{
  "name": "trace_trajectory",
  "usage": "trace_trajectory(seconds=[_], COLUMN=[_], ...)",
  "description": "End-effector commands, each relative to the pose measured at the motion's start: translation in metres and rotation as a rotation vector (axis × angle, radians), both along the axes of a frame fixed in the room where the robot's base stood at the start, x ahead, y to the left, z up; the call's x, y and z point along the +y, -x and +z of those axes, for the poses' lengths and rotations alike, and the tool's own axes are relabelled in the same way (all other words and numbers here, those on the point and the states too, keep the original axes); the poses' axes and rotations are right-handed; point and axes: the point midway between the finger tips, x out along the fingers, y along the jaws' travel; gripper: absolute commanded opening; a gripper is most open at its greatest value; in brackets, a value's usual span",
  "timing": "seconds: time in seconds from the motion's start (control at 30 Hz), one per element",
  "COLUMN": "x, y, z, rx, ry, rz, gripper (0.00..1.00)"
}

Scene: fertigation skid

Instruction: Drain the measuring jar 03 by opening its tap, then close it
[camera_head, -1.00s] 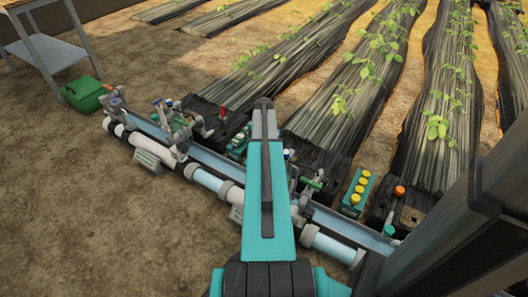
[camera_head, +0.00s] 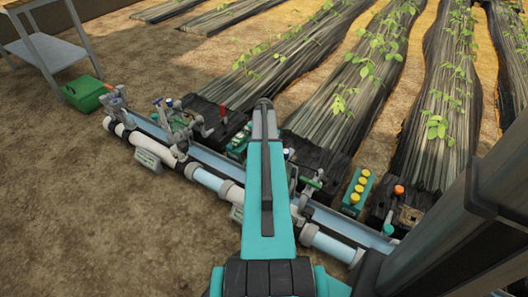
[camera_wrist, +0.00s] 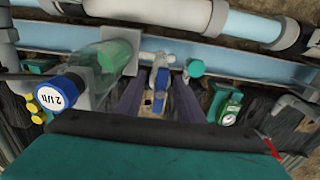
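In the wrist view a clear jar (camera_wrist: 95,70) with a green end lies at the left of my gripper; its number cannot be read. A round white tag with a blue rim (camera_wrist: 50,94), marked "2 l/h", faces the camera at its near end. A small tap with a blue handle (camera_wrist: 160,88) stands right of the jar. My gripper (camera_wrist: 158,98) has its two dark fingers apart, one on each side of the blue handle. Contact with the handle cannot be told. In the head view my arm hides much of the middle of the skid.
A teal-capped fitting (camera_wrist: 195,68) is close to the right finger. A green gauge box (camera_wrist: 229,108) and a red lever (camera_wrist: 271,147) are further right. Pipes (camera_wrist: 160,12) cross the top. In the head view a yellow-button box (camera_head: 357,190) stands right, a green box (camera_head: 84,93) left.

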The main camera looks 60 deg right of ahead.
Motion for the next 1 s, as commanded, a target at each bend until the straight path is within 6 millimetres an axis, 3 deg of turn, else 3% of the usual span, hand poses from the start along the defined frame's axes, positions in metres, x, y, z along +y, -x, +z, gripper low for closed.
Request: trace_trajectory(seconds=[1.0], x=[0.000], y=[0.000], z=[0.078], rx=[0.000], ry=[0.000], rz=[0.000], gripper=[0.34])
